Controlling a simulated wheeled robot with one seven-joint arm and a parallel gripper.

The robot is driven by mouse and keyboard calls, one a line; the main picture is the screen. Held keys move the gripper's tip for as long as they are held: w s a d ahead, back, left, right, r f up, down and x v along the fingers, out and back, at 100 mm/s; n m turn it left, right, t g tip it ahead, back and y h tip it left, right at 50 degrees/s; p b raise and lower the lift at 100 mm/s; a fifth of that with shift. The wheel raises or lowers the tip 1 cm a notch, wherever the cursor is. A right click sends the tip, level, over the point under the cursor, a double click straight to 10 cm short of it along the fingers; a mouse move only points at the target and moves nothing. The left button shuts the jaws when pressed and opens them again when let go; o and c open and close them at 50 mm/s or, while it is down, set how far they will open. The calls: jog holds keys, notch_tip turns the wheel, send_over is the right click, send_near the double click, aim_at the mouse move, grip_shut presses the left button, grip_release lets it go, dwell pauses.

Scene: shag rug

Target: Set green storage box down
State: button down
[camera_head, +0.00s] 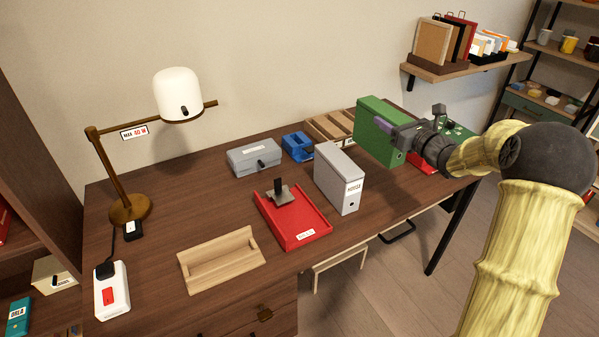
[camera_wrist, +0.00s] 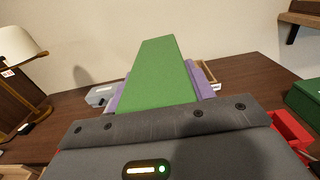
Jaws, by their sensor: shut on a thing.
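The green storage box (camera_head: 377,127) is upright toward the right rear of the desk (camera_head: 160,185) in the head view. My gripper (camera_head: 395,132), with purple fingers, is shut on it from the right. In the wrist view the green box (camera_wrist: 155,75) stretches ahead between the two purple fingers of my gripper (camera_wrist: 160,92). The lower part of the box is near the desktop; I cannot tell whether it touches.
A grey box file (camera_head: 338,180) stands just left of the green box, with a wooden organizer (camera_head: 330,126) behind. A red tray (camera_head: 315,222), wooden tray (camera_head: 222,262), grey box (camera_head: 250,160) and lamp (camera_head: 180,92) occupy the left. Another green object (camera_wrist: 305,100) lies right.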

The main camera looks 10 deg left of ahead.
aim_at(384, 156)
jog(key=shift+w+f, duration=0.2)
jog(key=shift+f, duration=0.7)
jog(key=shift+w+f, duration=0.1)
jog(key=shift+f, duration=0.05)
notch_tip(384, 156, down, 6)
jog(key=shift+r+b, duration=0.1)
jog(key=shift+b, duration=0.55)
jog(key=shift+s+d, duration=0.1)
jog(key=shift+s, duration=0.1)
jog(key=shift+f, duration=1.9)
jog(key=shift+b, duration=0.3)
